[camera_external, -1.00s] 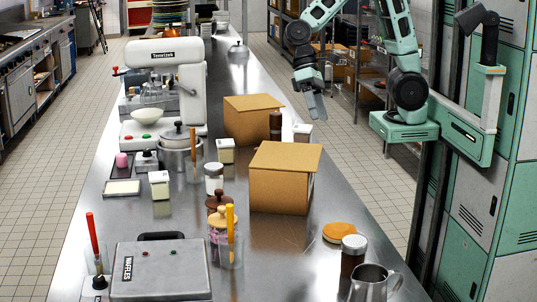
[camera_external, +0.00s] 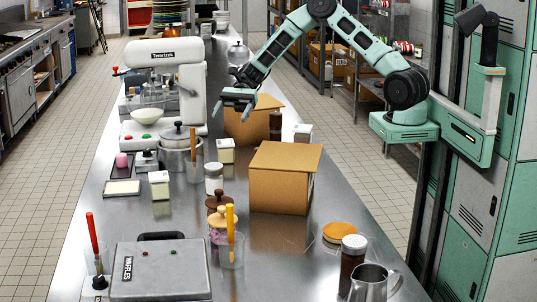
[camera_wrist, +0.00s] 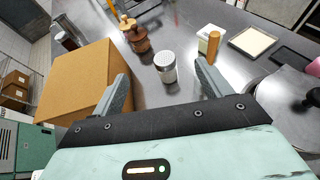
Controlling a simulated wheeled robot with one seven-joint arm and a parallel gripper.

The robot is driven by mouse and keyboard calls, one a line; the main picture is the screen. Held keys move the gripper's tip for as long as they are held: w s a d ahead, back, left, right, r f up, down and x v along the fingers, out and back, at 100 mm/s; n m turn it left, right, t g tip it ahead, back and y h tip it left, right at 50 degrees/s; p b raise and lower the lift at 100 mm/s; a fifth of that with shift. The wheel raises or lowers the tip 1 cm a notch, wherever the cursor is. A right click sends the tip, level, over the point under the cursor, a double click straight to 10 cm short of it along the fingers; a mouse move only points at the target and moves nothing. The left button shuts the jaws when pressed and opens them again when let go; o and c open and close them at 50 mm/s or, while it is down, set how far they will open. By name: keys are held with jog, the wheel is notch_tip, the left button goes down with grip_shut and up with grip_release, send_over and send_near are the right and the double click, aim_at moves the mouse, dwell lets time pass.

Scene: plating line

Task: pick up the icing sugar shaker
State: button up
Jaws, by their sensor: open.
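The icing sugar shaker (camera_external: 214,178), a small white jar with a grey metal lid, stands upright on the steel counter left of the near cardboard box. In the wrist view the shaker (camera_wrist: 166,72) shows near the middle, its perforated lid facing the camera, between the two fingers in the picture but farther away. My gripper (camera_external: 234,102) is open and empty, above the counter by the far box and farther back than the shaker. Its spread fingers also show in the wrist view (camera_wrist: 163,76).
The near cardboard box (camera_external: 284,180) stands right of the shaker, and wooden-lidded jars (camera_external: 218,202) stand in front of it. A white-lidded cream jar (camera_external: 159,185) and a pot (camera_external: 178,155) are to the left. The far box (camera_external: 254,117) and mixer (camera_external: 188,80) stand behind.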

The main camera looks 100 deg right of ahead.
send_near(210, 183)
jog(key=p+x, duration=0.5)
jog(key=x, duration=0.3)
jog(key=shift+a, duration=0.2)
jog(key=c, duration=1.1)
